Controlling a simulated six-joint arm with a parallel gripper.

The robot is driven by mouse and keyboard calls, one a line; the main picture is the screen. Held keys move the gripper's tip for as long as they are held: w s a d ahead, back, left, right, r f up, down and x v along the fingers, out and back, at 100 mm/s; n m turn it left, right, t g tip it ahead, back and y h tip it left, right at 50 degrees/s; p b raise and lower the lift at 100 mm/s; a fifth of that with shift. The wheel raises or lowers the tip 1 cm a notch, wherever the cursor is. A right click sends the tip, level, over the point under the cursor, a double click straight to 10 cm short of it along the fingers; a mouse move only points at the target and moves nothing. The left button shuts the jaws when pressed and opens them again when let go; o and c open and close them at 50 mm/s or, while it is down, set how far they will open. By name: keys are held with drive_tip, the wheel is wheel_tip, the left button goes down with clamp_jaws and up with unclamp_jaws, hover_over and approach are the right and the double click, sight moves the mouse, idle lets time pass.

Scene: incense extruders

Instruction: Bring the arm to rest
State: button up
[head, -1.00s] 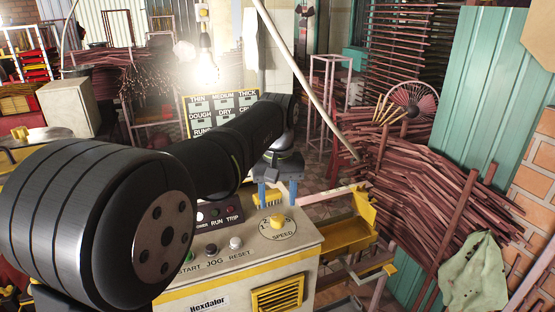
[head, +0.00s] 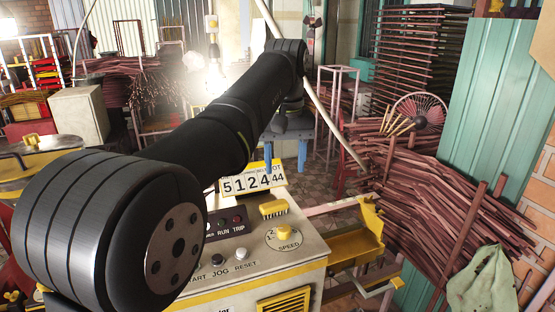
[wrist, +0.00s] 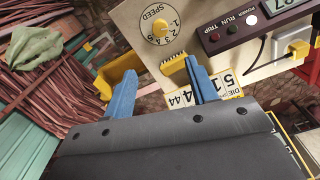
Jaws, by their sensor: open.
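My gripper (head: 303,152) has two blue fingers and hangs in the air above and behind the control cabinet (head: 300,262) in the head view. It is open with nothing between its fingers. The blue fingers also show in the wrist view (wrist: 162,90), spread apart, with the cabinet's panel beyond them. My dark arm crosses the head view from the lower left to the upper middle.
Bundles of brown sticks (head: 425,195) fill the right. A green cloth (head: 482,280) lies lower right.

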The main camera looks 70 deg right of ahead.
sight(284, 228)
idle(0.3)
wheel_tip(284, 228, down, 18)
drive_tip(key=shift+r, duration=0.25)
idle(0.3)
